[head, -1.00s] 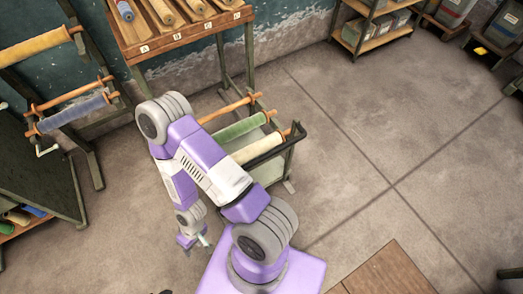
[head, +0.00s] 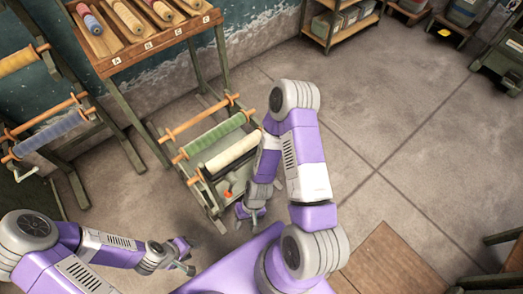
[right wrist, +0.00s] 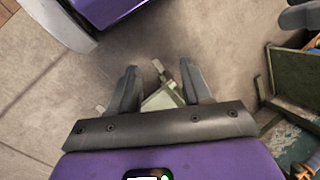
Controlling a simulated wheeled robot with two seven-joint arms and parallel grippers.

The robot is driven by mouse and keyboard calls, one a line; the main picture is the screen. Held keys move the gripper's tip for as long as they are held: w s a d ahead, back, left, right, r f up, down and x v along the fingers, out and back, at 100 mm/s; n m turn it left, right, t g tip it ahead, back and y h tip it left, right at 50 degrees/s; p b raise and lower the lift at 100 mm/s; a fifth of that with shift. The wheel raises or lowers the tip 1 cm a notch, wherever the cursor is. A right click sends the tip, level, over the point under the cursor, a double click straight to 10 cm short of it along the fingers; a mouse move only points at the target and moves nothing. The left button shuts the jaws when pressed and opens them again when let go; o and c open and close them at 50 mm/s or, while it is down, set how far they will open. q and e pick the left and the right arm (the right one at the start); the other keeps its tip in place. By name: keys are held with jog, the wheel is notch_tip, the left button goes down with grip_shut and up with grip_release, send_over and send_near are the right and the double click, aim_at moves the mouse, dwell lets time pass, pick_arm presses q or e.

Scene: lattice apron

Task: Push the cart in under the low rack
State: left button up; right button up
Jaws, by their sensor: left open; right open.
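The cart (head: 199,186) stands on the floor in the middle of the head view, with a dark frame and an orange rod, a green roll (head: 215,134) and a cream roll (head: 233,152) across its top. My right arm hides its right end. The low rack (head: 160,42), a wooden sloped top with lettered slots on green legs, stands behind the cart at the upper left; the cart is in front of its legs. My right gripper (head: 245,212) is open beside the cart's near side, with no clear grip on anything. My left gripper (head: 183,258) is open and empty, nearer me.
A stand with yellow and blue rolls (head: 50,132) is at the left. Shelving (head: 340,22) stands along the back wall. In the right wrist view, a pale angular piece (right wrist: 162,98) shows between the fingers.

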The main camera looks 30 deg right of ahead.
aim_at(253, 154)
jog(key=w+d+r+m+t+y+p, duration=0.2)
jog(key=w+r+m+t+y, duration=0.25)
jog(key=r+y, duration=0.35)
jog(key=w+d+r+m+t+h, duration=0.1)
jog(key=w+d+t, duration=0.1)
jog(key=d, duration=0.3)
jog(key=w+d+r+m+t+h, duration=0.1)
jog(key=w+d+m+t+h, duration=0.1)
jog(key=d+t, duration=0.3)
jog(key=w+d+r+m+t+h, duration=0.1)
jog(key=w+d+m+t+h, duration=0.1)
jog(key=w+d+t, duration=0.2)
jog(key=shift+w+d+r+p, duration=0.15)
jog(key=shift+w+d+p, duration=0.05)
jog(key=shift+d+p, duration=0.25)
jog(key=b+x, duration=0.1)
jog(key=x, duration=0.6)
jog(key=shift+c, duration=0.4)
grip_shut()
